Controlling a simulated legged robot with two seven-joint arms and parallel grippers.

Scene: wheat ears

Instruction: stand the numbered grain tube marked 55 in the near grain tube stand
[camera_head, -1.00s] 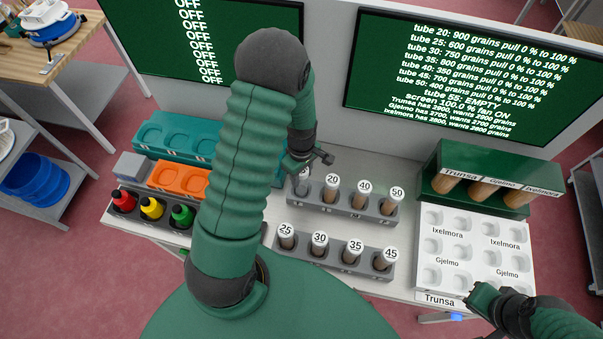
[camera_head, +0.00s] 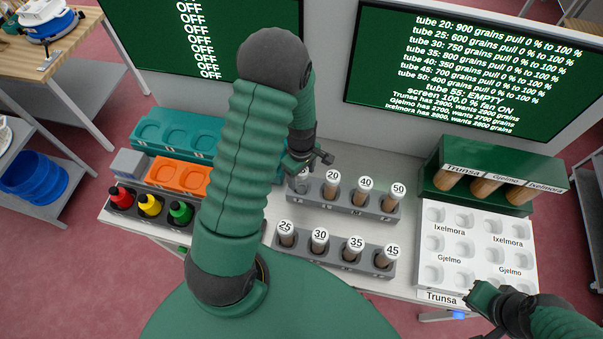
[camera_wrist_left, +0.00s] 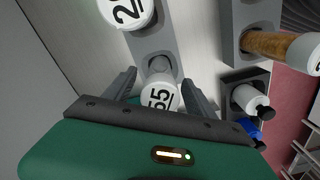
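The tube marked 55 (camera_wrist_left: 160,96) is upright in an end slot of the far stand (camera_head: 345,208); it looks clear and empty. In the head view this tube (camera_head: 301,183) shows just below my left gripper (camera_head: 310,163). In the wrist view my left gripper (camera_wrist_left: 160,84) has its two fingers on either side of the tube's top, with narrow gaps, so it looks open. The near grain tube stand (camera_head: 337,263) holds tubes 25, 30, 35 and 45; my left arm may hide its left end. My right gripper (camera_head: 482,298) is by the white tray; its fingers are unclear.
Tube 20 (camera_head: 332,184) stands beside tube 55, with tubes 40 and 50 further right. A white tray (camera_head: 475,205) and green rack (camera_head: 437,186) are at right. Orange (camera_head: 178,178) and teal (camera_head: 172,134) trays and colored bottles (camera_head: 150,206) are at left.

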